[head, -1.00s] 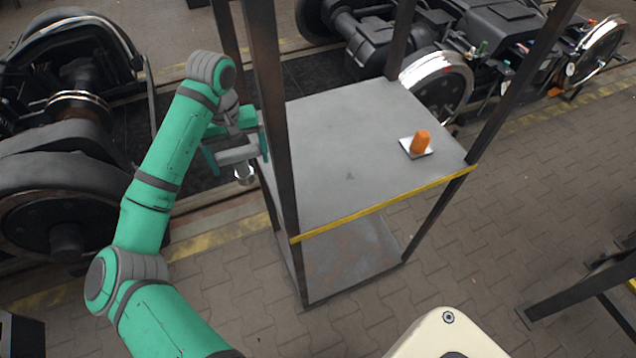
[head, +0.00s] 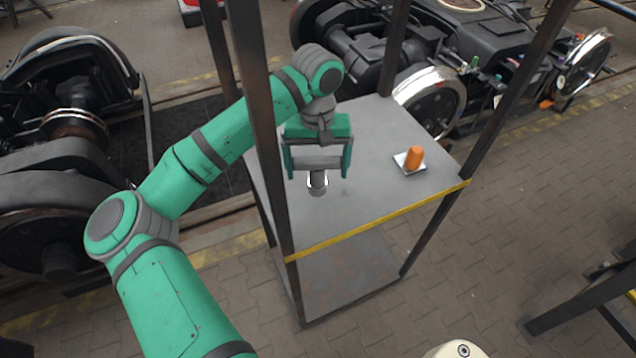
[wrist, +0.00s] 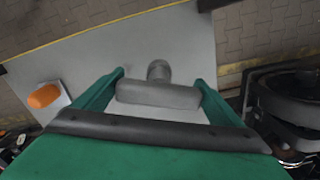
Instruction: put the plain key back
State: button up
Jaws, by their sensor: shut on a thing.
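My gripper (head: 318,163) is shut on a plain grey T-shaped key (head: 317,180). The key's crossbar lies between the fingers and its short stem points down, with a bright end. It is over the upper shelf (head: 270,205) of a rack, left of the middle; I cannot tell whether it touches the shelf. In the wrist view, the fingers (wrist: 160,92) close on the crossbar's ends, and the round stem (wrist: 158,70) shows beyond it.
An orange object (head: 415,157) stands on a small white plate (head: 408,168) at the shelf's right. Dark rack posts (head: 262,120) rise at the corners, one close to my arm. The shelf's front edge is yellow (head: 380,222). Wheeled bogies (head: 440,70) stand behind. Most shelf surface is clear.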

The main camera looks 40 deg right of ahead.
aim_at(316, 181)
jog(key=shift+f, duration=2.45)
jog(key=shift+f, duration=0.2)
jog(key=o, duration=1.2)
jog(key=shift+c, duration=0.2)
jog(key=shift+r, duration=0.1)
notch_tip(316, 181, up, 12)
jog(key=shift+r, duration=0.1)
